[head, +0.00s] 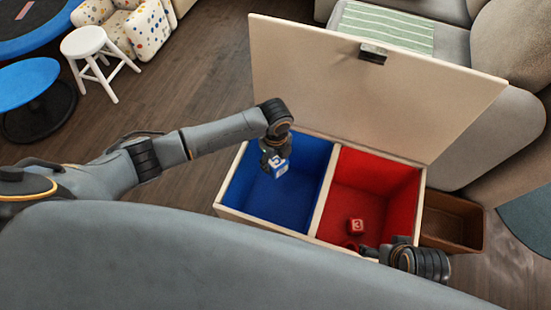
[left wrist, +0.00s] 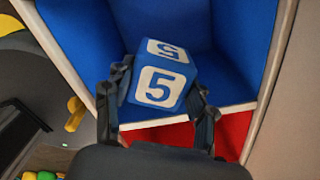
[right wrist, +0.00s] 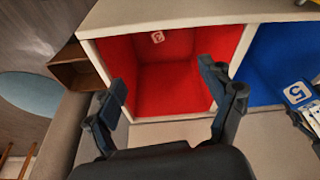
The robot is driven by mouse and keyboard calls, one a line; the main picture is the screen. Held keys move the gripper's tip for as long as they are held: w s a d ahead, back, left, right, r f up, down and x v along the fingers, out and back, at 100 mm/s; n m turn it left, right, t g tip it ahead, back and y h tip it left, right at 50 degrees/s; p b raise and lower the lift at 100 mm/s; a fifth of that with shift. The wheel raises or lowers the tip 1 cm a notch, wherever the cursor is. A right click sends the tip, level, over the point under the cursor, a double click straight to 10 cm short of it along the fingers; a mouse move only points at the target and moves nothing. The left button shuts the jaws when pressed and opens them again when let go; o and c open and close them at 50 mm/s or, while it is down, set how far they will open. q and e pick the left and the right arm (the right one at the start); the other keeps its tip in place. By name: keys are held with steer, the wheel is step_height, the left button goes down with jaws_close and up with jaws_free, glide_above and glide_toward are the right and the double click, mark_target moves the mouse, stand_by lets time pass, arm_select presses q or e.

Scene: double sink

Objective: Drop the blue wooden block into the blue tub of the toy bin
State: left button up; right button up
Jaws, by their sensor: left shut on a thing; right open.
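The blue wooden block (head: 281,168) with a white 5 is in my left gripper (head: 268,163), over the blue tub (head: 238,192) of the toy bin. In the left wrist view the block (left wrist: 163,84) sits between both fingers, with the blue tub behind it. The block (right wrist: 298,93) also shows at the right edge of the right wrist view. The toy bin (head: 321,205) has its lid (head: 360,95) up. My right gripper (right wrist: 165,92) is open and empty at the front of the red tub (right wrist: 165,95); in the head view its fingers are partly hidden.
A red block (head: 355,227) lies in the red tub. A brown box (head: 455,222) stands to the right of the bin. A white stool (head: 90,45) and a blue round table (head: 30,82) stand at the upper left. The wooden floor left of the bin is clear.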

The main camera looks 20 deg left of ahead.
mark_target(275, 167)
arm_select(q)
steer(key=shift+f+b, duration=0.8)
steer(key=shift+f, duration=0.1)
arm_select(e)
steer(key=v, duration=0.5)
arm_select(q)
steer(key=shift+f, duration=0.25)
step_height(275, 167, down, 2)
steer(key=b, duration=0.2)
steer(key=shift+b, duration=0.35)
steer(key=shift+f, duration=0.15)
arm_select(e)
steer(key=w+a+r+t+y, duration=0.1)
steer(key=w+a+t, duration=0.1)
steer(key=w+t, duration=0.2)
steer(key=shift+w+r+t, duration=0.25)
steer(key=shift+w+t, duration=0.15)
steer(key=shift+w, duration=1.5)
steer(key=shift+a, duration=0.1)
arm_select(q)
steer(key=o, duration=1.3)
steer(key=shift+c, duration=0.2)
